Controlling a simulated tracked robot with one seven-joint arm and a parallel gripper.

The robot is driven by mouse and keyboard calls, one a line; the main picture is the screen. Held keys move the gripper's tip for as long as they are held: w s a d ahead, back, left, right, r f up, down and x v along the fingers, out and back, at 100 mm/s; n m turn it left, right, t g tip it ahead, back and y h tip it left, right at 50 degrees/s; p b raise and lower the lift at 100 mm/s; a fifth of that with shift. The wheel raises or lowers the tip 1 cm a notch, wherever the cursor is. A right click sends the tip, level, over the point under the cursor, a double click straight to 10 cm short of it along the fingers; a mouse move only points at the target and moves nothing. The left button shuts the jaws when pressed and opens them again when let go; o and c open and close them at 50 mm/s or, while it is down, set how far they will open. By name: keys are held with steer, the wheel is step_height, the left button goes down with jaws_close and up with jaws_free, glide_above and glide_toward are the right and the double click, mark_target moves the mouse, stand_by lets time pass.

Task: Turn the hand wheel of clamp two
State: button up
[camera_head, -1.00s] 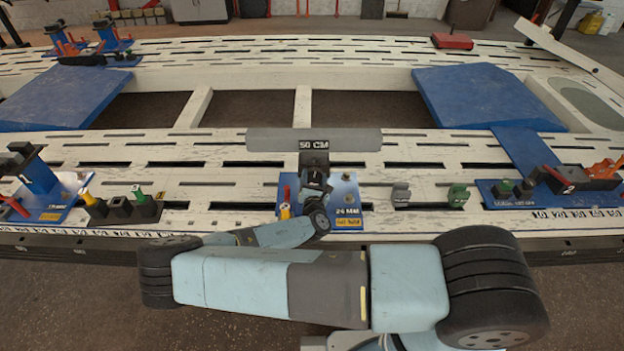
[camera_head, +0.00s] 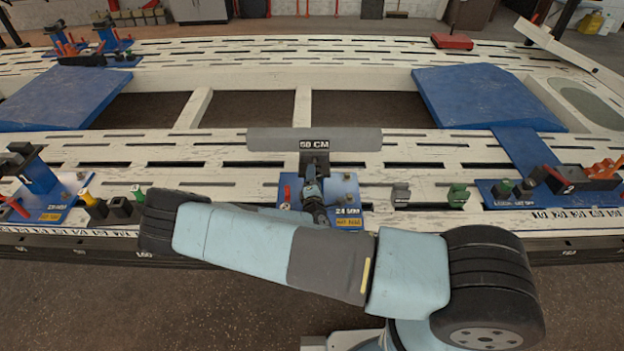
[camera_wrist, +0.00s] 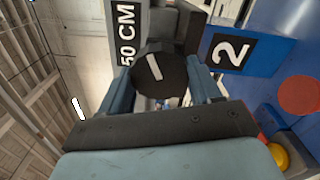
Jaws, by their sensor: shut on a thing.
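The hand wheel (camera_wrist: 140,82) is a round black knob with a white stripe, filling the middle of the wrist view. My gripper (camera_wrist: 161,88) has one blue-grey finger on each side of it and is shut on it. The white stripe lies tilted in the wrist view. A blue clamp plate with a "2" label (camera_wrist: 231,52) stands just right of the wheel. In the head view, my gripper (camera_head: 311,181) reaches over the middle blue clamp (camera_head: 346,188); the wheel itself is hidden or too small to make out there.
A "50 CM" plate (camera_head: 314,144) is behind the middle clamp. A red lever (camera_head: 287,193) stands on its left side. Grey (camera_head: 401,195) and green (camera_head: 458,196) blocks are to the right. Other blue clamps stand at left (camera_head: 40,178) and right (camera_head: 510,192) on the slotted white bench.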

steer(key=shift+s+f+m, duration=0.1)
steer(key=shift+m, duration=9.9)
steer(key=shift+a, duration=0.1)
steer(key=o, duration=0.8)
steer(key=shift+o, duration=1.3)
